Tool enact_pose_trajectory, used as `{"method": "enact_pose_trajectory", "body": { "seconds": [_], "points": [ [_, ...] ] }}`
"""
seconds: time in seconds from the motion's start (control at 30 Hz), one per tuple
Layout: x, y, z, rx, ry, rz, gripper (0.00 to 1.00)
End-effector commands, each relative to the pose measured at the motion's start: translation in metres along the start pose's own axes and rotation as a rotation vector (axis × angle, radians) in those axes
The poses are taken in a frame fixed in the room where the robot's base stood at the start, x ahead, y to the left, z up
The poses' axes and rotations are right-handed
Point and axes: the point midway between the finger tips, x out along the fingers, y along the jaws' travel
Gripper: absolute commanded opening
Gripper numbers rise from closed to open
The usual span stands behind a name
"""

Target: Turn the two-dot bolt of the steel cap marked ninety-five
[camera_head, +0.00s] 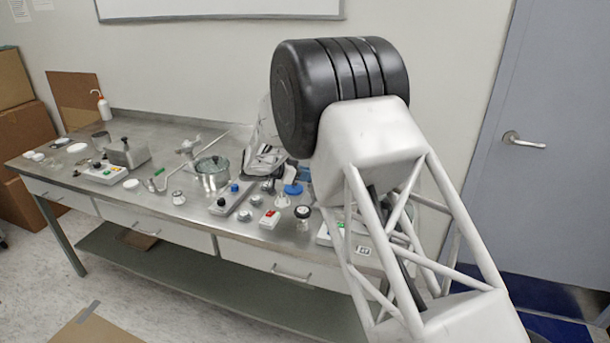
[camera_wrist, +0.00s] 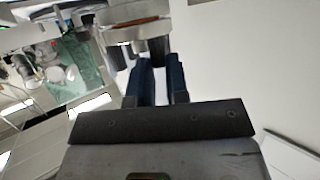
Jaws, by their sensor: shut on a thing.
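My gripper (camera_wrist: 158,62) shows in the wrist view as two dark blue fingers. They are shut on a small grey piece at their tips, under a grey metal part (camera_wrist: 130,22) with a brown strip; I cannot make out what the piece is. My gripper is hidden in the head view. Several small round pieces stand on the steel bench in the head view, among them a silver one (camera_head: 178,197), another silver one (camera_head: 282,200) and a dark-topped one (camera_head: 302,212). No ninety-five mark or two-dot bolt can be read in either view.
My arm covers the bench's right end. A grey door (camera_head: 545,190) is at the right.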

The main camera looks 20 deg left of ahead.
Motion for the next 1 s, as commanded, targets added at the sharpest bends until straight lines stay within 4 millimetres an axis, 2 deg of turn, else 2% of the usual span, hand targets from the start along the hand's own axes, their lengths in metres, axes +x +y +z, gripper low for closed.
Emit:
{"method": "enact_pose_trajectory", "body": {
  "seconds": [0.27, 1.0],
  "points": [
    [0.0, 0.0014, -0.0014, -0.022, 0.001, -0.059, 0.0],
    [0.0014, 0.0063, -0.0013, -0.152, 0.0, -0.37, 0.0]
  ]
}}
